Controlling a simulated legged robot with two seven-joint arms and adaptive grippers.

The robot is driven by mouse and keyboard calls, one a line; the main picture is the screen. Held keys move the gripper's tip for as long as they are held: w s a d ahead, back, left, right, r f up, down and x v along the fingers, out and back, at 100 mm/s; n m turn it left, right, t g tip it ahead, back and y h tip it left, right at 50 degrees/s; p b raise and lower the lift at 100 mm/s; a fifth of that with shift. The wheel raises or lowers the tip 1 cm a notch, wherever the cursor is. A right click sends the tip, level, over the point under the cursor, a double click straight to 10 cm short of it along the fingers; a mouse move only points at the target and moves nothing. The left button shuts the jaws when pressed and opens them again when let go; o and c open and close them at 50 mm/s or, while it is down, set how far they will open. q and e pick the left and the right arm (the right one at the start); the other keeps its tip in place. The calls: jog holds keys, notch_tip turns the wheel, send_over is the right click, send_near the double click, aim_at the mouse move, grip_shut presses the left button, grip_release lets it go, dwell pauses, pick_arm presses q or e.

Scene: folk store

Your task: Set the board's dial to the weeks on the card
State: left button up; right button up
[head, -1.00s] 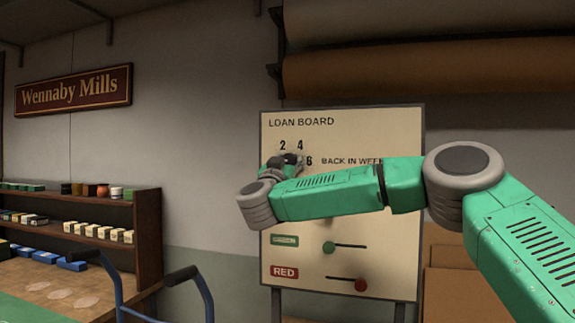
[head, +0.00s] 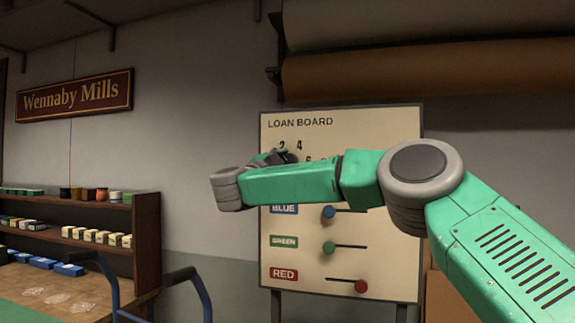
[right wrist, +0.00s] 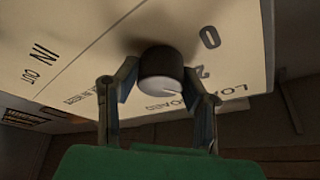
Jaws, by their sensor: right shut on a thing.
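The loan board (head: 400,125) faces me in the head view, with a dial and the numbers 2, 4 and part of 6 showing. My arm hides much of the dial in the head view. No card shows. My left gripper is out of view.
Below the dial are the blue slider (head: 328,212), green slider (head: 329,248) and red slider (head: 361,286). Fabric rolls (head: 430,75) hang above the board.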

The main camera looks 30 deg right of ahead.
jog(key=shift+w+a+f+m, duration=0.1)
jog(key=shift+f+m, duration=0.2)
jog(key=shift+f, duration=0.05)
jog(key=o, duration=1.1)
jog(key=shift+w, duration=0.1)
jog(key=shift+o, duration=0.2)
jog(key=shift+w, duration=0.15)
jog(key=shift+s+r, duration=0.1)
jog(key=shift+s, duration=0.15)
jog(key=v, duration=1.1)
jog(key=shift+a, duration=0.45)
jog(key=shift+w, duration=0.15)
